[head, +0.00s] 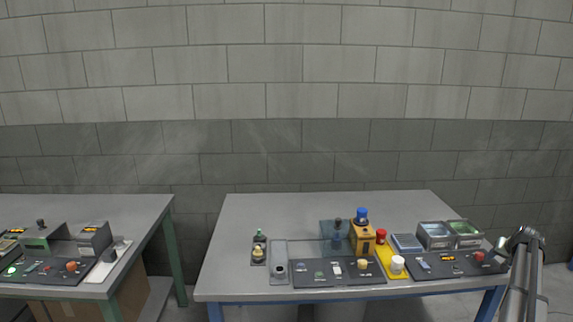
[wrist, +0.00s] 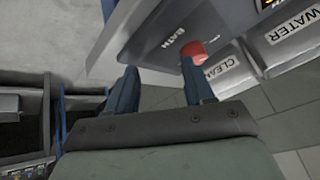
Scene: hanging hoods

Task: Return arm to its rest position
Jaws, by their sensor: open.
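My gripper (wrist: 160,88) is open in the wrist view, with two dark blue fingers apart and nothing between them. A red knob (wrist: 194,49) on the grey panel marked BATH (wrist: 160,40) shows just beyond the right finger. I cannot tell whether that finger touches it. In the head view my arm (head: 525,250) stands at the far right, at the right edge of the middle table (head: 300,220). The arm's end is close to the red knob (head: 479,256) on the right control panel (head: 440,266).
Two grey bins (head: 434,234), labelled CLEAN and WATER in the wrist view, stand behind the right panel.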

